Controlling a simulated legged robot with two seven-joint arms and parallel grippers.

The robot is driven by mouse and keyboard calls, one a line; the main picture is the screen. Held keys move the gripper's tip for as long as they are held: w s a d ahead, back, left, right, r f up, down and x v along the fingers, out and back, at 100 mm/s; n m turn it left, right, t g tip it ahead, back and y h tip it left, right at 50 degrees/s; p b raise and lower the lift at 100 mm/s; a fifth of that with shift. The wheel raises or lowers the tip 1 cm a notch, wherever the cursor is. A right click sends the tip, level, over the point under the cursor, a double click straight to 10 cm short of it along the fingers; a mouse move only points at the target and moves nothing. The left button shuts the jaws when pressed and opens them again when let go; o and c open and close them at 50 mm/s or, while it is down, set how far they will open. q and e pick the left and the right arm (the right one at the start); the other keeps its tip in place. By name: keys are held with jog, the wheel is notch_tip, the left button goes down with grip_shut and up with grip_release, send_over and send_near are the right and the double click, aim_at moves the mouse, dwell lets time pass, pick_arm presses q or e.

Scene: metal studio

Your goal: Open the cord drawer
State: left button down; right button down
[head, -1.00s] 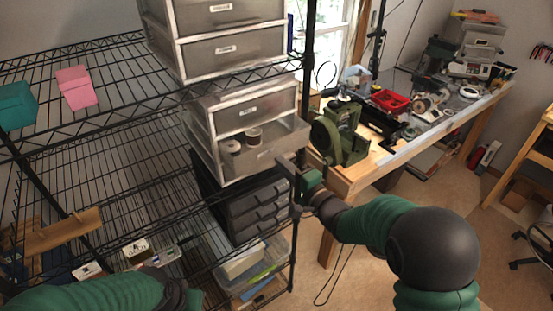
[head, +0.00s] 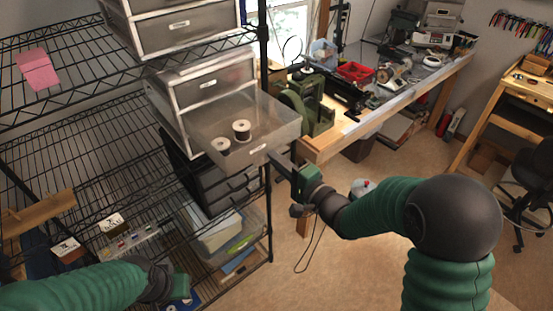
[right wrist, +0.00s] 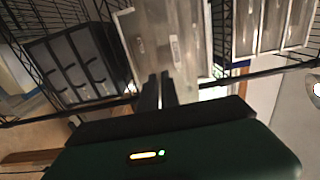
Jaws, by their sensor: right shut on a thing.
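The see-through drawer (head: 275,140) with two spools (head: 241,131) in it juts far out of the white-framed drawer unit (head: 205,82) on the wire rack. Its small front label is too small to read. My right gripper (head: 276,157) is shut on the drawer at its front edge, near the label. In the right wrist view the two fingers (right wrist: 159,90) meet the drawer front (right wrist: 160,42); the exact grip spot is hard to see. My left gripper (head: 180,284) is low at the left, apart from the drawer; its fingers do not show clearly.
Another drawer unit (head: 178,28) stands on the shelf above. A dark drawer cabinet (head: 235,190) and a clear bin (head: 215,235) sit below. A wooden workbench (head: 345,125) with tools stands to the right. The floor (head: 350,260) in front is clear.

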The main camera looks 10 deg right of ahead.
jog(key=shift+a+f, duration=0.1)
jog(key=shift+f, duration=0.15)
jog(key=c, duration=1.6)
grip_release()
jog(key=shift+w, duration=0.15)
jog(key=shift+r, duration=0.1)
jog(key=b+v, duration=1.1)
jog(key=v, duration=0.6)
jog(key=shift+b, duration=0.4)
jog(key=shift+w, duration=0.15)
